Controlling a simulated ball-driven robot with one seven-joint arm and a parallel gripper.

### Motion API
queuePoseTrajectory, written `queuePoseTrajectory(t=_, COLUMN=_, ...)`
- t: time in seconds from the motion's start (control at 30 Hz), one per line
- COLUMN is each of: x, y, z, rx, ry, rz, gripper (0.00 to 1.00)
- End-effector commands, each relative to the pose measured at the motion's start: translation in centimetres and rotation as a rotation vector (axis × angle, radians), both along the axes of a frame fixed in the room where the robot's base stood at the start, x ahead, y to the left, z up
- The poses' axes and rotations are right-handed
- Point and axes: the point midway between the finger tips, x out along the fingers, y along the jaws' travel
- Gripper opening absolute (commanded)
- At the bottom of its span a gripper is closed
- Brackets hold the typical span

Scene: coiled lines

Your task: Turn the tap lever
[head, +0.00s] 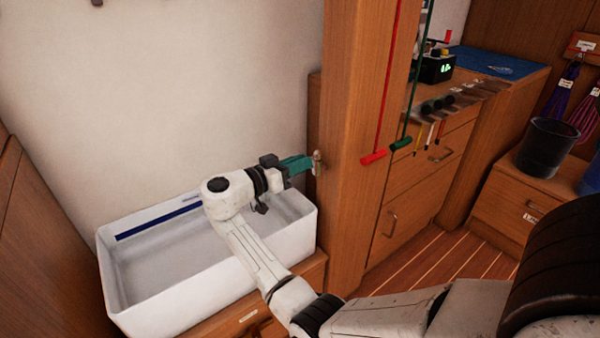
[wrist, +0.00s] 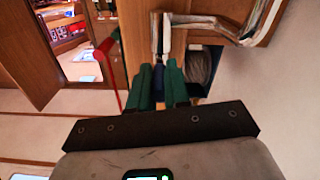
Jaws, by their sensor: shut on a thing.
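My gripper (head: 307,163), with green fingers, reaches over the white basin to the left side of a wooden post in the head view. Its tips meet a small pale metal piece, the tap lever (head: 318,164). In the wrist view the fingers (wrist: 159,75) are closed around the near end of the lever (wrist: 160,38), which runs away from me. A dark blue bit shows between the fingers. The pale spout (wrist: 215,24) bends to the right. In the head view the fingers hide most of the lever.
The white basin (head: 108,265) stands below my arm against the wall. The wooden post (head: 345,110) is close at the gripper's right, with a red handle (head: 374,157) and a green handle (head: 401,144) on lines. A dark bucket (head: 546,150) stands far right.

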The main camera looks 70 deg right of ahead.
Motion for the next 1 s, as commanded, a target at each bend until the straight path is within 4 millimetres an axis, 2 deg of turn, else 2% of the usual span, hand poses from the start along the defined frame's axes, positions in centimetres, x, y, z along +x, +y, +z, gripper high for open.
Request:
queuePoseTrajectory(t=0.5, x=0.12, y=-0.03, z=0.06, rx=-0.001, ry=0.002, rz=-0.012, gripper=0.0)
queuePoseTrajectory(t=0.53, x=0.12, y=-0.03, z=0.06, rx=-0.001, ry=0.002, rz=-0.012, gripper=0.2)
queuePoseTrajectory(t=0.77, x=0.1, y=-0.05, z=0.04, rx=-0.001, ry=0.001, rz=-0.012, gripper=0.42)
queuePoseTrajectory(t=1.0, x=0.12, y=-0.01, z=0.03, rx=-0.001, ry=0.001, rz=-0.012, gripper=0.42)
